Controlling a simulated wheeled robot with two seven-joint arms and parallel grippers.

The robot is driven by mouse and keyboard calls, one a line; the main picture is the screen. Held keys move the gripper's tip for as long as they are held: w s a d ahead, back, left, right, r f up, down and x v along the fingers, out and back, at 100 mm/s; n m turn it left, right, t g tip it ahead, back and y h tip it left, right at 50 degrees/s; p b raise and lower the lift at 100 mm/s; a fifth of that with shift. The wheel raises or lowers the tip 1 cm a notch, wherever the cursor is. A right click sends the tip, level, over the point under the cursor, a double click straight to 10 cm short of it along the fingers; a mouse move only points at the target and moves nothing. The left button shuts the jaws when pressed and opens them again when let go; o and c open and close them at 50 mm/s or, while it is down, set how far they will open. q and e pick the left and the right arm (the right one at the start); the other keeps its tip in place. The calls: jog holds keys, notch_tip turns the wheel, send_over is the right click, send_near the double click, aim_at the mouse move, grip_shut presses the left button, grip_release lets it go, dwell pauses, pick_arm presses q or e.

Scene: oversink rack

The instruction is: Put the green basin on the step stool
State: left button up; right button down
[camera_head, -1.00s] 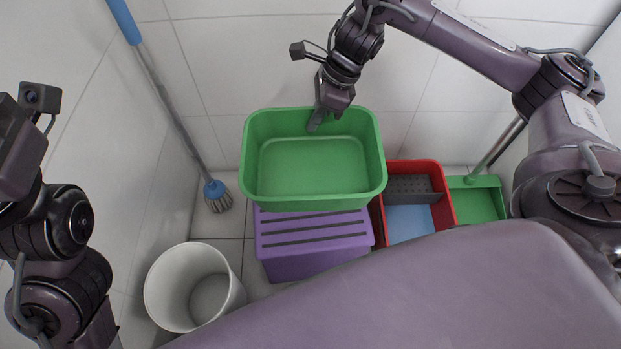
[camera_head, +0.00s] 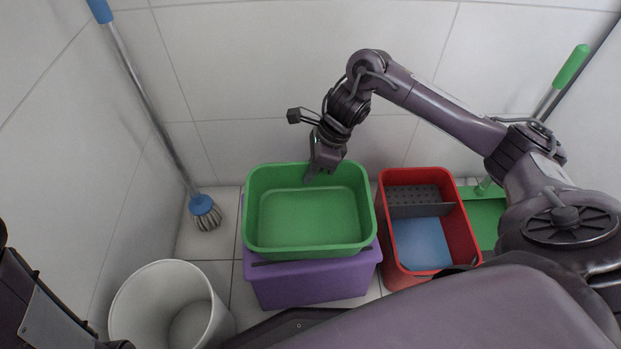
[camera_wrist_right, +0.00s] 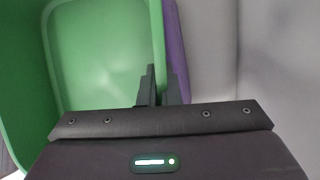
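The green basin (camera_head: 308,218) is upright and empty over the purple step stool (camera_head: 315,285) in the head view. It hides most of the stool's top; only a strip of the top and the front show. I cannot tell whether its bottom touches the stool. My right gripper (camera_head: 316,174) is at the basin's back rim, with one finger inside the wall. In the right wrist view, the fingers (camera_wrist_right: 158,88) close around the rim of the basin (camera_wrist_right: 105,60), with purple beyond. My left gripper is out of view; only part of that arm shows at lower left.
A red bucket (camera_head: 463,232) with a grey perforated insert stands close right of the stool. A white bin (camera_head: 125,305) is at front left. A mop (camera_head: 205,212) leans at the left wall. A green dustpan (camera_head: 487,222) is at right. White tiled walls close off the back.

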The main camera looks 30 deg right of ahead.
jog(key=shift+f, duration=0.65)
jog(key=shift+r, duration=0.15)
jog(key=c, duration=1.6)
grip_release()
jog(key=shift+c, duration=0.2)
